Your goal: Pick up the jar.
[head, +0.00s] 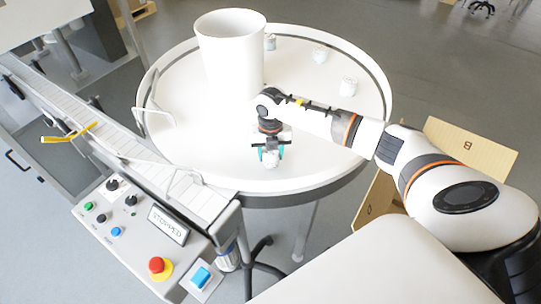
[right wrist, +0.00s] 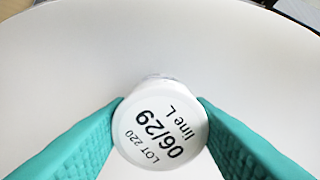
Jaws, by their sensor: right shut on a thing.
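A small white jar (right wrist: 160,128) with a round white lid is between the teal fingers of my right gripper (right wrist: 160,127) in the right wrist view. The lid reads "LOT 220 06/29 line L". The fingers touch it on both sides. In the head view my right gripper (head: 269,154) points down over the near part of the round white table (head: 215,172), with the jar (head: 270,161) showing at its fingertips. I cannot tell whether the jar rests on the table or is just above it. My left gripper is not in view.
A tall white cylinder (head: 231,50) stands at the back. A conveyor (head: 120,135) and a control panel (head: 140,225) reading "STOPPED" lie at the left. A cardboard box (head: 465,150) is at the right.

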